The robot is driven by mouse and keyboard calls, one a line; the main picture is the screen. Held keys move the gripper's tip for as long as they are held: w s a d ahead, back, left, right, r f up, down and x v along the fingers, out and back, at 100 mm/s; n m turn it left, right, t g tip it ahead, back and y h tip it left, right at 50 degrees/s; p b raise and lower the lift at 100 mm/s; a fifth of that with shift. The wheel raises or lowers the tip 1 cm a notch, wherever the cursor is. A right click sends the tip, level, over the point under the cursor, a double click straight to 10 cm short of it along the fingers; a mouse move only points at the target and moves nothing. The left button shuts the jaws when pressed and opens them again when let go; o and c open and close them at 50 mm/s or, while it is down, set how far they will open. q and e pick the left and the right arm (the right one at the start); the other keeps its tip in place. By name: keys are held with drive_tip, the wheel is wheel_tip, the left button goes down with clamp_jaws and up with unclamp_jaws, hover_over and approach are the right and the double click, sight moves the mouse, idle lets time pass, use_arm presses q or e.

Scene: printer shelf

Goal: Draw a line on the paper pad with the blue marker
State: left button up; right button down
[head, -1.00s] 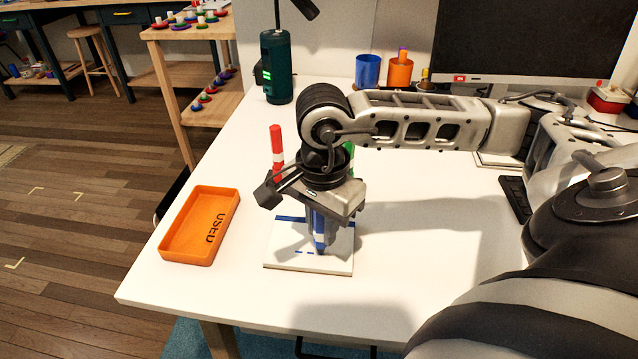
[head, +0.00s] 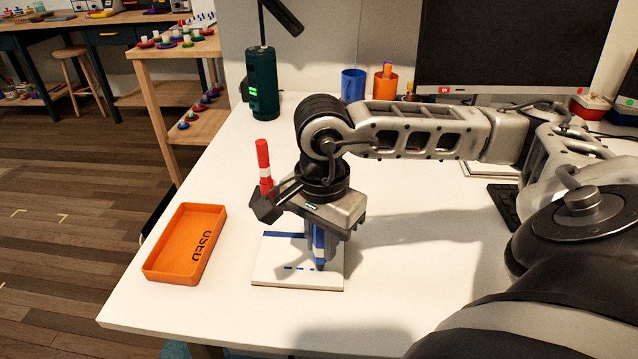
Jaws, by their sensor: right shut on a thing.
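The white paper pad (head: 275,274) lies on the table, with a blue band along its far edge and a short dashed blue line in its nearer part. My right gripper (head: 318,243) is over the pad's right part, shut on the blue marker (head: 319,250). The marker is about upright, its lower end at or just above the pad near the right end of the dashes; I cannot tell whether it touches. The gripper hides part of the pad's far edge. My left gripper is not in view.
An orange tray (head: 157,267) marked USED stands left of the pad. A dark green device (head: 262,85), a blue cup (head: 353,85) and an orange cup (head: 385,88) stand at the back.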

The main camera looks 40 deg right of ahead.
drive_tip(key=shift+r, duration=0.15)
drive_tip(key=shift+r+p, duration=2.25)
drive_tip(key=shift+r, duration=1.2)
drive_tip(key=shift+r, duration=0.15)
drive_tip(key=shift+r+p, duration=1.55)
drive_tip(key=shift+r, duration=0.75)
